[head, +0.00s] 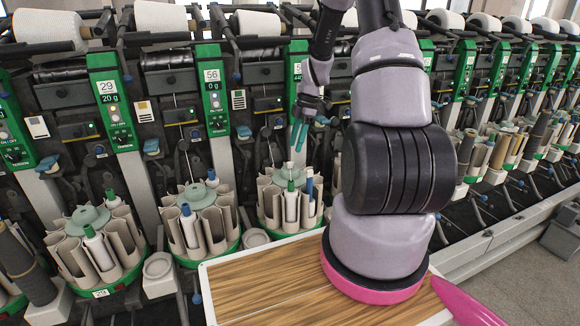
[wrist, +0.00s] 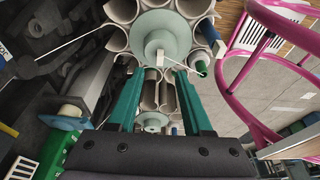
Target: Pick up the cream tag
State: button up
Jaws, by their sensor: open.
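A small cream upright piece, which looks like the cream tag (head: 290,167), stands on the pale green hub (head: 281,178) of the round bobbin magazine under my arm. In the wrist view the cream tag (wrist: 161,56) shows near the middle of the hub (wrist: 150,37), just beyond the fingertips. My gripper (head: 298,136) has teal fingers pointing down above this magazine. In the wrist view my gripper (wrist: 160,74) is open, with its fingers apart and nothing between them.
Bobbins in cream tubes ring the hub, including a green-topped one (head: 291,187). Similar magazines (head: 199,222) stand to the left. Green winder panels (head: 213,88) rise behind. A wooden tabletop (head: 290,280) lies in front. A pink curved frame (wrist: 228,75) shows at right.

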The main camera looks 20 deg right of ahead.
aim_at(290, 165)
jog(key=x, duration=0.7)
jog(key=shift+r, duration=0.1)
grip_shut()
